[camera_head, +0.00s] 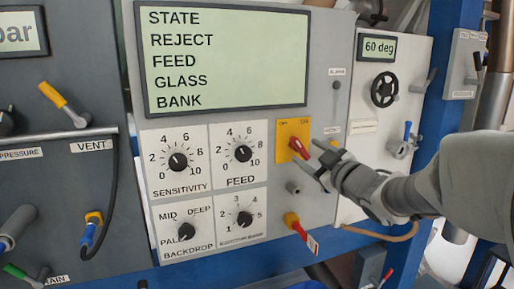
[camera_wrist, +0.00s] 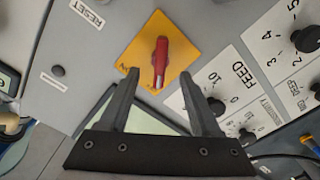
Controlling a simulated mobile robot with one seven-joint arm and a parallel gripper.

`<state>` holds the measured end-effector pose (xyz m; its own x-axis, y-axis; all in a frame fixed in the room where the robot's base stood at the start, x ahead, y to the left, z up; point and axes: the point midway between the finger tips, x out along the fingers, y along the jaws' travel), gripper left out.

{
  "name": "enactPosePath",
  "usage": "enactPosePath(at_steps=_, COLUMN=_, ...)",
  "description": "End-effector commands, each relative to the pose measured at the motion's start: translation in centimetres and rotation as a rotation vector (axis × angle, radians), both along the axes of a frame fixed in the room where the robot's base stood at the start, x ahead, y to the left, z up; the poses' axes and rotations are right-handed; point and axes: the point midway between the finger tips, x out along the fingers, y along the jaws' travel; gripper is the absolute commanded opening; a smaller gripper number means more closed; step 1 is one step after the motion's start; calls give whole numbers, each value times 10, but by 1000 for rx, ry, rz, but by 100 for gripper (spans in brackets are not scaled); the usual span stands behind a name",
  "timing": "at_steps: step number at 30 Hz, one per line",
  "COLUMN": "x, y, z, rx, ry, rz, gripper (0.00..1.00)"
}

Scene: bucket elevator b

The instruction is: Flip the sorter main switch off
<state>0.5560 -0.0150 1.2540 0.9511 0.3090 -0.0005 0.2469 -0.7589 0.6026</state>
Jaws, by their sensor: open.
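The main switch is a red handle (camera_head: 299,147) on a square yellow plate (camera_head: 283,153), on the grey panel right of the knobs. Small markings on the plate's upper part are hard to read. In the wrist view the red handle (camera_wrist: 160,62) is upright in the picture on the yellow plate (camera_wrist: 183,52). My gripper (camera_head: 314,160) is open and empty, just right of and below the handle. In the wrist view my gripper's fingertips (camera_wrist: 159,76) lie to either side of the handle's lower end. I cannot tell whether they touch it.
Sensitivity (camera_head: 178,161) and feed (camera_head: 242,153) knobs are left of the switch. A red-and-yellow lever (camera_head: 299,230) sits below, and a small grey knob (camera_head: 293,187) between. A black handwheel (camera_head: 384,88) is on the white panel at right.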

Motion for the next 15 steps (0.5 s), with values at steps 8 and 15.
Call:
enactPosePath(at_steps=8, x=37, y=13, z=0, rx=0, ry=0, rz=1, gripper=64)
enactPosePath(at_steps=15, x=46, y=15, z=0, rx=0, ry=-1, rz=1, gripper=64)
